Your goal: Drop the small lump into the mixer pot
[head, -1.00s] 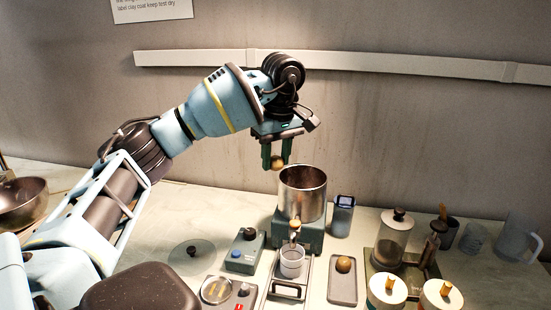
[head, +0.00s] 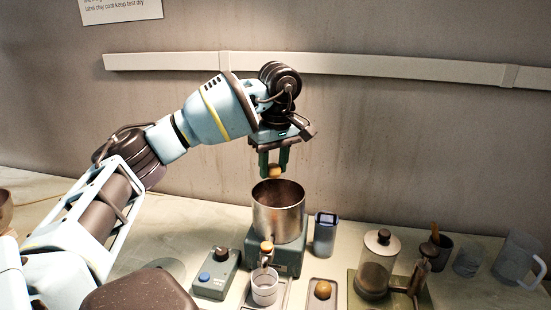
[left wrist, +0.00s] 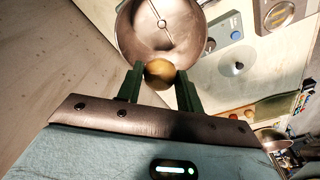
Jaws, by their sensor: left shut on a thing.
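My left gripper (head: 274,171) points down and is shut on a small tan lump (head: 275,172), held just above the open mouth of the mixer pot (head: 278,215). In the left wrist view the lump (left wrist: 159,73) sits between the two green fingertips (left wrist: 161,80). The steel pot (left wrist: 160,35) opens beyond it, with a stirring bar at its bottom. The lump overlaps the pot's rim in that view. The pot stands on a grey-green base (head: 275,256). My right gripper is not in view.
A second tan lump (head: 322,290) lies on a small tray right of the base. A white cup (head: 264,288), a control box with knob (head: 216,272), a small grey device (head: 325,235), a lidded glass jar (head: 377,262) and a clear jug (head: 517,258) stand around.

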